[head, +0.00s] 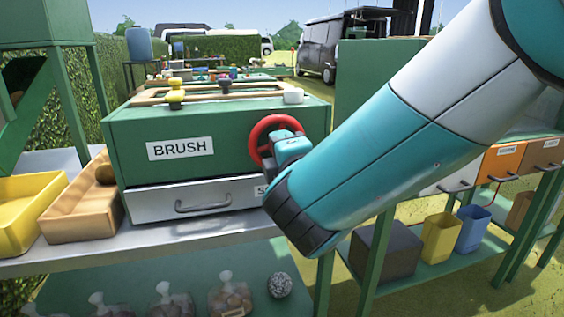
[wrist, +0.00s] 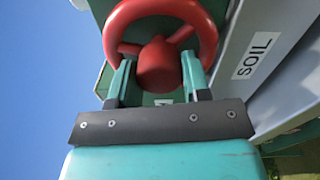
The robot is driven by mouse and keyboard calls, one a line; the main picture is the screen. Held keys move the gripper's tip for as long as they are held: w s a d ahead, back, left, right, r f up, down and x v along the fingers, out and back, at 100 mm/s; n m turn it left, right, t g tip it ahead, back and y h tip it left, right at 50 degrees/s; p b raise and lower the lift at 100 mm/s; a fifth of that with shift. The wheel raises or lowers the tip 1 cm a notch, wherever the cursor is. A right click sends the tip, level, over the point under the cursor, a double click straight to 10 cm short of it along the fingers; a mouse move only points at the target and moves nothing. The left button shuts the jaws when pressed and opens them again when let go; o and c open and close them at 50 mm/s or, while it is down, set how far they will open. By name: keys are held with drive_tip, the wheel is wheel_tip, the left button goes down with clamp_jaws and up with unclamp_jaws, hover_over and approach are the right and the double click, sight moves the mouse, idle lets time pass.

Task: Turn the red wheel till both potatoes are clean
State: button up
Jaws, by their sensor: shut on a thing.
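The red wheel (head: 262,133) is on the right end of the green box marked BRUSH (head: 225,155). In the wrist view the wheel (wrist: 208,38) fills the top, with a round red hub (wrist: 158,66) at its middle. My gripper (wrist: 157,85) reaches up to the wheel, its two teal fingers on either side of the hub, and is shut on the wheel's hub. In the head view my gripper (head: 281,140) is partly hidden behind my own arm. I cannot make out the two potatoes on or in the box.
A grey drawer (head: 160,206) marked SOIL sits under the box. A wooden tray (head: 75,228) and a yellow tray (head: 20,232) stand to the left. Several bags (head: 230,300) lie on the lower shelf. A dark box (head: 385,252) stands below right.

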drive_tip(key=m+b, duration=0.1)
drive_tip(key=m, duration=0.1)
drive_tip(key=m+b, duration=0.1)
drive_tip(key=b, duration=0.1)
drive_tip(key=shift+f+m, duration=0.2)
drive_tip(key=shift+m, duration=0.2)
drive_tip(key=m+b, duration=0.3)
drive_tip(key=shift+m, duration=0.4)
drive_tip(key=m+b, duration=0.4)
drive_tip(key=shift+h+b, duration=0.3)
drive_tip(key=shift+b, duration=0.1)
drive_tip(key=shift+r+m+b, duration=0.1)
drive_tip(key=shift+m+b, duration=1.2)
drive_tip(key=shift+m, duration=0.5)
drive_tip(key=shift+r, duration=0.1)
drive_tip(key=o, duration=0.9)
drive_tip(key=shift+s, duration=0.1)
drive_tip(key=v, duration=1.7)
drive_tip(key=shift+s+a+r, duration=0.1)
drive_tip(key=shift+s, duration=0.05)
